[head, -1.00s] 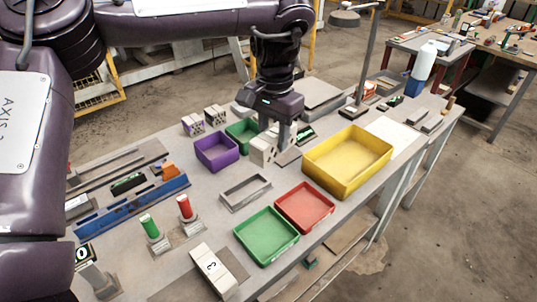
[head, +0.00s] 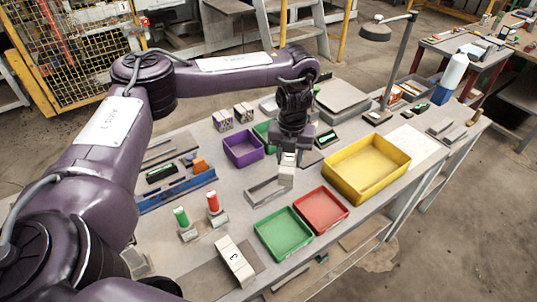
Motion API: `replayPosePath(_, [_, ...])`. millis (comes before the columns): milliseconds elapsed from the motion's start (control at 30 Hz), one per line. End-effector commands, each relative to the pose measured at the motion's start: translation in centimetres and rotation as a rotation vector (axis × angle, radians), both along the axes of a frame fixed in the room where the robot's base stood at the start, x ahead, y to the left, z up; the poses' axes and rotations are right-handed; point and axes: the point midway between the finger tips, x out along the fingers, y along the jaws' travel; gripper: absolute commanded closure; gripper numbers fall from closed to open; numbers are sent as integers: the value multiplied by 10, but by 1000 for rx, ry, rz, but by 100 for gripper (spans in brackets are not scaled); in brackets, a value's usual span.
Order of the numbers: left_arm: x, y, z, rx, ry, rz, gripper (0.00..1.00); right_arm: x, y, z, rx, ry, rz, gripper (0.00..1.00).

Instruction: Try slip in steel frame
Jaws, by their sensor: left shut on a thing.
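My left gripper (head: 289,154) points down over the middle of the bench and is shut on a pale block (head: 287,173), which I take to be the slip. The fingertips cover its upper part. The steel frame (head: 262,194), an open grey rectangle, lies flat on the bench just below and left of the block. The block overlaps the frame's far right end in the picture. I cannot tell whether it touches the frame or hangs above it. My right gripper is not in view.
A purple bin (head: 243,157) stands left of the gripper, with a green bin (head: 262,135) behind. Red (head: 337,226), green (head: 271,247) and yellow (head: 347,195) trays lie to the front and right.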

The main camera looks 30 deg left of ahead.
Motion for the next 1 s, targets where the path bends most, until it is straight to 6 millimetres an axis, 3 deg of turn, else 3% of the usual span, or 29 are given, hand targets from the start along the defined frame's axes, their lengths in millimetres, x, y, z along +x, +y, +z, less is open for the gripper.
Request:
replayPosePath(200, [-11,32,-16,-2,2,-452,94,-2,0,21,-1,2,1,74])
replayPosePath(400, [-18,50,-27,-2,2,-713,94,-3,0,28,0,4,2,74])
replayPosePath(667, [-20,55,-35,-1,-1,-795,94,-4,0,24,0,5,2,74])
replayPosePath(1000, [-20,55,-61,-1,0,-793,94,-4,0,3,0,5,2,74])
